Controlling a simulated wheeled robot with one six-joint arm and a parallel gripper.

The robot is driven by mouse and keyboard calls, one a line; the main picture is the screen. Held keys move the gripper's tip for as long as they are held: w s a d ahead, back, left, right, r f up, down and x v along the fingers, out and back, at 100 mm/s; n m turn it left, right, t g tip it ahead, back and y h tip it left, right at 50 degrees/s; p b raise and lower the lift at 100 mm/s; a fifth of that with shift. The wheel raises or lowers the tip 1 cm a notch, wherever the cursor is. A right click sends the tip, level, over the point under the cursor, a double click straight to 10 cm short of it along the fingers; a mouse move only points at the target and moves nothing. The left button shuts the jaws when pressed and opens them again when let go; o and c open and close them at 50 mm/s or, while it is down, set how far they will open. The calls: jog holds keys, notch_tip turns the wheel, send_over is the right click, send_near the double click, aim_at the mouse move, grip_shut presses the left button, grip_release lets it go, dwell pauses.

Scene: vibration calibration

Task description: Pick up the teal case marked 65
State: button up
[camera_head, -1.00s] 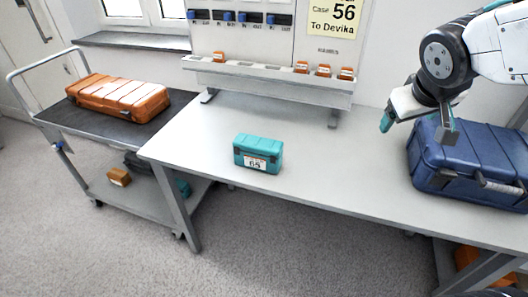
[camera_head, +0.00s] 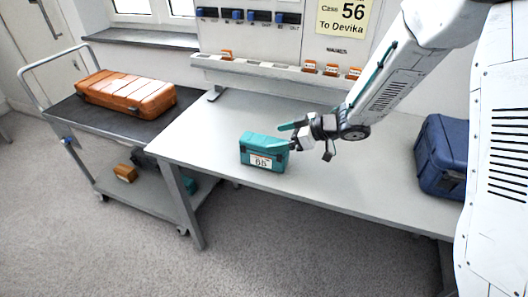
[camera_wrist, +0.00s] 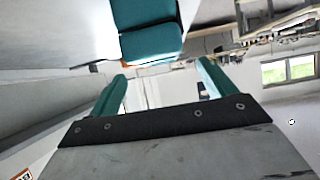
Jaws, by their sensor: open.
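The teal case marked 65 (camera_head: 258,150) stands on the light grey table, its white label facing the front edge. In the wrist view the teal case (camera_wrist: 148,30) shows at the top, beyond and above the fingertips. My gripper (camera_head: 286,136) is just right of the case in the head view, its fingers pointing left towards it. In the wrist view the two teal fingers of my gripper (camera_wrist: 162,78) are spread apart with nothing between them. I cannot tell whether a finger touches the case.
A blue case (camera_head: 440,155) stands at the table's right. An orange case (camera_head: 125,92) lies on the cart (camera_head: 75,112) at left. A rack (camera_head: 270,70) with small orange items stands at the table's back. The table (camera_head: 215,125) is clear around the teal case.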

aim_at(265, 139)
jog(key=x, duration=0.6)
jog(key=shift+a, duration=0.1)
jog(key=c, duration=1.3)
jog(key=shift+c, duration=0.4)
jog(key=shift+r, duration=0.2)
